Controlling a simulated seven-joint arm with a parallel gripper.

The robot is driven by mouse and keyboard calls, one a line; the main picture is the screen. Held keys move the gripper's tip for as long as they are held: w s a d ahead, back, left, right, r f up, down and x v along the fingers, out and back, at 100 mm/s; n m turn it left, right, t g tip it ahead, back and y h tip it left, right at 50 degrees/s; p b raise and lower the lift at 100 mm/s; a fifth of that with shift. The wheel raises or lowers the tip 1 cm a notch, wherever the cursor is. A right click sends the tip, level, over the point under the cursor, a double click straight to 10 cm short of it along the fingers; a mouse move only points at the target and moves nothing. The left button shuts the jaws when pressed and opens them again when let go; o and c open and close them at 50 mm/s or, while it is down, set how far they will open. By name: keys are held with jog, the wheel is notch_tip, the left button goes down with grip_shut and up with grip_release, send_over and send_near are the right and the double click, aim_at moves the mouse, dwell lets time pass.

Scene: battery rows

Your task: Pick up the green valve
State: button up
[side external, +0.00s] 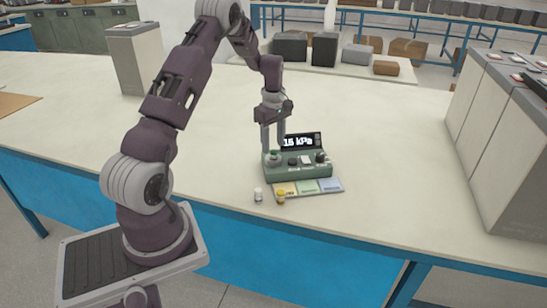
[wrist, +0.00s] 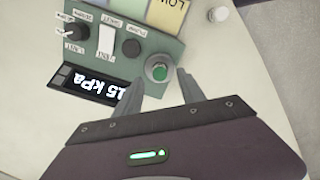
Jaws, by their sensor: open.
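The green valve (wrist: 158,72) is a small round green-topped piece in a grey collar at one corner of the green instrument panel (wrist: 120,62). It also shows in the side view (side external: 274,154), at the left end of the green box (side external: 300,171). My gripper (wrist: 168,88) is open, its two fingertips close to the valve, one on each side of its near edge. In the side view my gripper (side external: 273,148) points down over the left end of the box. I cannot tell whether the fingers touch the valve.
The box has a display (side external: 301,141) reading about 15 kPa, knobs and a white switch. A strip of yellow, green and blue cards (side external: 308,187) lies in front. A white-topped piece (side external: 258,194) and a yellow-topped piece (side external: 281,197) stand near it. Grey cabinets (side external: 500,150) stand right.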

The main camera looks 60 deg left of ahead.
aim_at(273, 151)
notch_tip(273, 151, down, 2)
jog(key=shift+f, duration=0.15)
grip_shut()
notch_tip(273, 151, up, 15)
jog(key=shift+f, duration=0.2)
dwell(0.8)
